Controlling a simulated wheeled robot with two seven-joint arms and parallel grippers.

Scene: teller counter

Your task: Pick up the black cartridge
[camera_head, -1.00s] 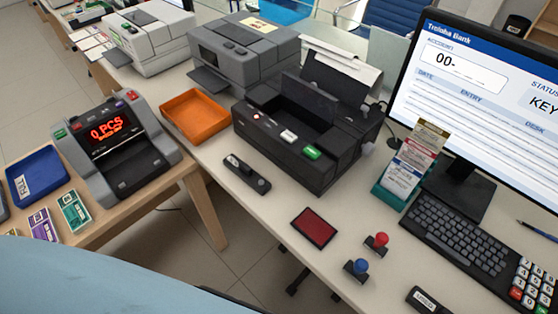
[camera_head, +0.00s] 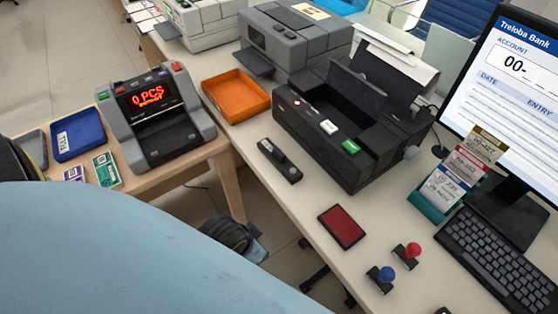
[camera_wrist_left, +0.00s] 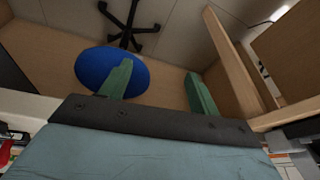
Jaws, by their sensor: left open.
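The black cartridge (camera_head: 280,160) appears to be the small dark elongated piece lying on the pale counter. It lies in front of the black printer and right of the orange tray. Nothing touches it. My left gripper (camera_wrist_left: 157,84) shows in the left wrist view, its two green fingers wide apart with nothing held between them. That view looks toward the floor under the furniture, and the cartridge is not in it. In the head view my blue body part covers the lower left, and the left fingers are not seen. My right gripper is not in view.
The black printer (camera_head: 340,125) with its lid raised stands behind the cartridge. The orange tray (camera_head: 263,109) and note counter (camera_head: 160,125) are to the left. A red pad (camera_head: 341,226), a blue stamp (camera_head: 381,278) and a red stamp (camera_head: 407,255) are nearer. The counter around the cartridge is clear.

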